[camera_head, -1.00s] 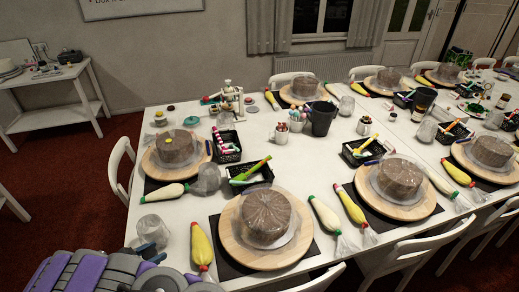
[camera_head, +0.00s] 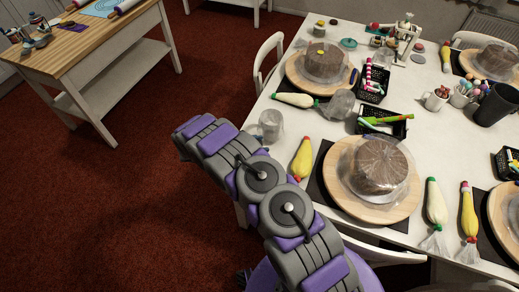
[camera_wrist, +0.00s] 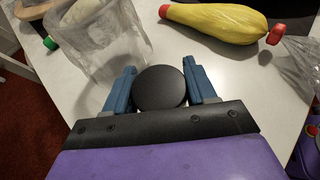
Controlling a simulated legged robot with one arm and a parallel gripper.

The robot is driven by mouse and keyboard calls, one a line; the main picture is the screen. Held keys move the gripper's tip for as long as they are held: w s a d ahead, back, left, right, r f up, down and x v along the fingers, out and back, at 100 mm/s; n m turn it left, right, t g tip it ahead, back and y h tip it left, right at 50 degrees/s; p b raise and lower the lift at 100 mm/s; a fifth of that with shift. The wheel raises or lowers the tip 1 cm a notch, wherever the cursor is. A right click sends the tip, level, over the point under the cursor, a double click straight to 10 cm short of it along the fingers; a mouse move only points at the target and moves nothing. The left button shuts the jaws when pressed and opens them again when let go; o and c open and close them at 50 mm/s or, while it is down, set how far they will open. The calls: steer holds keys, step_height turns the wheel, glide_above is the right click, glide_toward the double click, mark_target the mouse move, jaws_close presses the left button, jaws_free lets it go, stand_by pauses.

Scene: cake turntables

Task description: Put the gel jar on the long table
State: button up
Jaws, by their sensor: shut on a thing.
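The round black lid (camera_wrist: 160,88) of a jar, which I take to be the gel jar, sits between the blue fingers of my gripper (camera_wrist: 161,90) in the wrist view. The fingers are shut on it from both sides. The jar's body is hidden under the lid, so I cannot tell whether it touches the table. The long white table (camera_head: 420,78) carries cake settings, and its top also lies below the gripper in the wrist view (camera_wrist: 150,30). In the head view my arm hides the gripper and the jar.
A clear cup (camera_wrist: 95,45) stands close left of the gripper; it also shows in the head view (camera_head: 270,125). A yellow piping bag (camera_wrist: 215,22) lies beyond, to the right. A cake board (camera_head: 345,200) is nearby. A wooden-topped table (camera_head: 95,45) stands at far left.

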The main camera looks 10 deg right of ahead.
step_height(320, 180, down, 3)
steer(key=shift+f+b, duration=0.2)
steer(key=shift+b, duration=0.1)
steer(key=shift+r, duration=0.1)
steer(key=o, duration=1)
